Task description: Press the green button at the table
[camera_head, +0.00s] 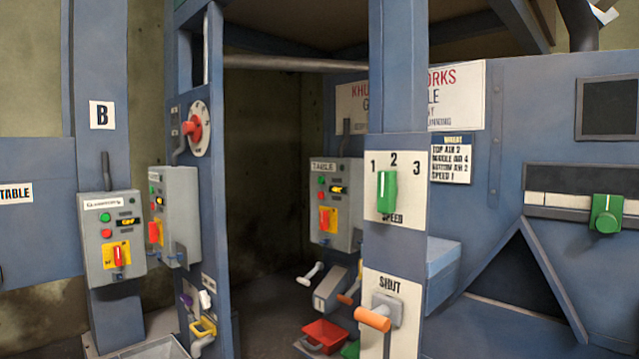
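The grey control box labelled TABLE (349,232) stands in the middle background, behind and left of the blue post with the speed dial. A small green button (320,181) sits at the upper left of its face. A red button is just below the green one. A yellow plate with a red switch (325,218) is lower on the same face. Neither of my grippers is in view.
Two similar grey boxes (112,250) (182,217) with their own buttons stand at left. The blue post carries a green speed knob (387,192) and an orange SHUT handle (373,319). A red tray (325,335) lies low in the middle. A dark gap opens between the posts.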

